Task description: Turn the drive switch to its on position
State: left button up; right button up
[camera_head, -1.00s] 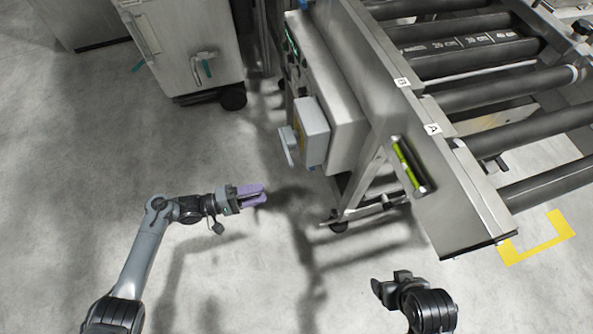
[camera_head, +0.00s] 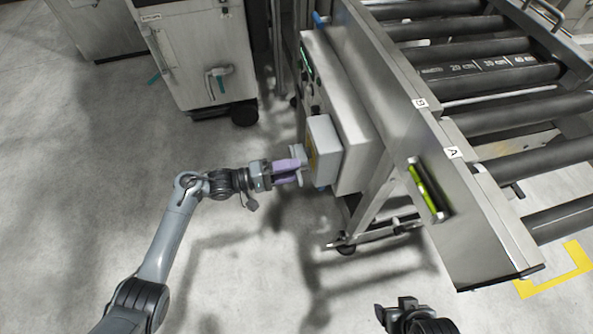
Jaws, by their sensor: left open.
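The drive switch is a grey box (camera_head: 325,148) on the side of the roller conveyor's control cabinet. Its grey handle (camera_head: 298,153) sticks out to the left, and my gripper partly hides it. My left gripper (camera_head: 297,172) has purple fingers and is open at the handle. The handle appears between or just beside the fingers; I cannot tell whether they touch. My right gripper (camera_head: 392,308) is at the bottom edge, far from the switch, and its jaws do not show clearly.
The roller conveyor (camera_head: 480,70) fills the upper right, with plates marked A and B and a yellow-green level in its side frame. A steel cabinet on casters (camera_head: 195,50) stands at upper left. The floor (camera_head: 90,180) around my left arm is clear.

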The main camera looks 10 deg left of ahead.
pick_arm(q)
jog(key=shift+x, duration=0.95)
jog(key=shift+s, duration=0.1)
jog(key=shift+c, duration=0.5)
grip_shut()
